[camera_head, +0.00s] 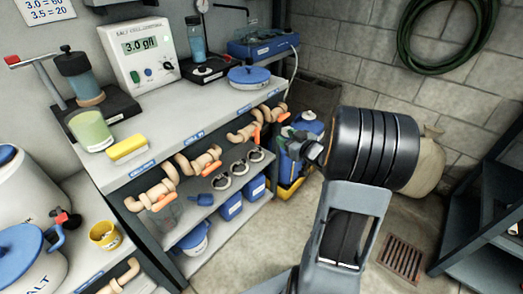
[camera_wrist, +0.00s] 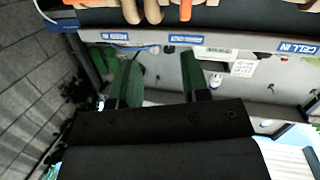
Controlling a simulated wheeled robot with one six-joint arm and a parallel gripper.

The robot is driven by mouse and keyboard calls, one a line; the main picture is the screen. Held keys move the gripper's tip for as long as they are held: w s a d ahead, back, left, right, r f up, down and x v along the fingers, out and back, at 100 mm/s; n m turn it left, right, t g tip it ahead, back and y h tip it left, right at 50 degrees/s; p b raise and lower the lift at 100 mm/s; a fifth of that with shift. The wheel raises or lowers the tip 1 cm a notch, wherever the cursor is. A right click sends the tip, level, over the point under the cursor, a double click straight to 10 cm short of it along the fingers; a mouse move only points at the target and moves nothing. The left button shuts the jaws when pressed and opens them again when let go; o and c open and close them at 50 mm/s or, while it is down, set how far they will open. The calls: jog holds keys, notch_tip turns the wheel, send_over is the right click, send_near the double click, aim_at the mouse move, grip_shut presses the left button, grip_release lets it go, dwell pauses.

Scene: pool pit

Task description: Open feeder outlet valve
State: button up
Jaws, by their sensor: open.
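Several tan pipe valves with orange handles line the front of the bench: one at the left (camera_head: 152,195), one in the middle (camera_head: 200,160), and others further right (camera_head: 245,133) and (camera_head: 273,114). I cannot tell which is the feeder outlet valve, as their labels are too small to read in the head view. In the wrist view, an orange handle (camera_wrist: 185,10) and tan pipe (camera_wrist: 143,10) show at the top edge, cut off, near a "CELL IN" label (camera_wrist: 299,46). My gripper (camera_head: 306,147) is right of the bench; its two fingers (camera_wrist: 160,75) are apart and empty.
The bench (camera_head: 225,98) carries a salt cell meter (camera_head: 140,50), a yellow sponge (camera_head: 127,149) and jars. A blue container (camera_head: 300,130) stands behind my gripper. The floor (camera_head: 240,250) beside the bench is clear.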

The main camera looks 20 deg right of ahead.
aim_at(259, 135)
notch_tip(259, 135, down, 5)
jog(key=s+n+y+b, duration=0.1)
jog(key=s+y+b, duration=0.1)
jog(key=s+y, duration=0.15)
jog(key=shift+t+y, duration=0.3)
jog(key=shift+y, duration=0.05)
jog(key=b+x, duration=0.1)
jog(key=x, duration=0.6)
jog(key=b+x, duration=0.1)
jog(key=x, duration=0.6)
jog(key=shift+w+d+r, duration=0.2)
grip_shut()
